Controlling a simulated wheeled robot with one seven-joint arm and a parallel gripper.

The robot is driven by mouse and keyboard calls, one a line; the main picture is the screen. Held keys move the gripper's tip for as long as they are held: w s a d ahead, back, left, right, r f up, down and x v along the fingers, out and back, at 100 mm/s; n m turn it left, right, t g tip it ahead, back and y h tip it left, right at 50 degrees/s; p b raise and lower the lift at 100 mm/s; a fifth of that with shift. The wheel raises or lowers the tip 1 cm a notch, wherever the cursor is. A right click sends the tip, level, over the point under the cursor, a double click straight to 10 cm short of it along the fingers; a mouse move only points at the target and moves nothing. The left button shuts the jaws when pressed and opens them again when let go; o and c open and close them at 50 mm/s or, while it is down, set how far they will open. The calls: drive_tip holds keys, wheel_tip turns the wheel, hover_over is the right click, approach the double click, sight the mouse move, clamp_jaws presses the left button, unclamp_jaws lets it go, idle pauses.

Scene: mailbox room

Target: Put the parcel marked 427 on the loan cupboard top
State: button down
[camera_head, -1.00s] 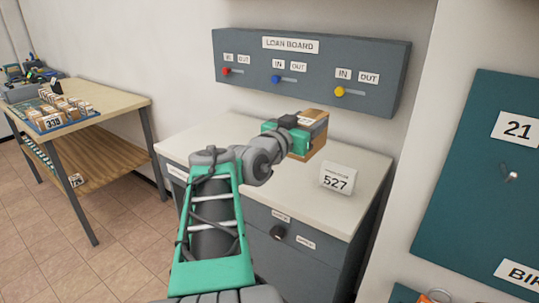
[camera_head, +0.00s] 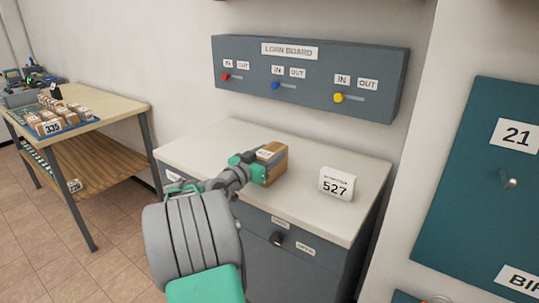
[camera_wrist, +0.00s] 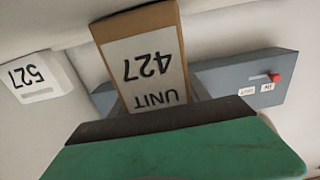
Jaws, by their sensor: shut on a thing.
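The parcel (camera_head: 273,163) is a brown box. In the wrist view its white label (camera_wrist: 148,68) reads UNIT 427, upside down. My gripper (camera_head: 256,167) is shut on the parcel and holds it over the pale top of the loan cupboard (camera_head: 215,146). From these views I cannot tell whether the parcel touches the top. The cupboard is grey with a dark knob on its front. The far parts of my fingers are hidden by the parcel and the gripper body.
A white card marked 527 (camera_head: 336,184) stands on the cupboard top, right of the parcel. The grey loan board (camera_head: 310,75) hangs on the wall behind. A table with small parcels (camera_head: 110,103) is at left. The back and left of the top are clear.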

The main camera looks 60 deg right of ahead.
idle(0.3)
drive_tip(key=c, duration=0.5)
unclamp_jaws()
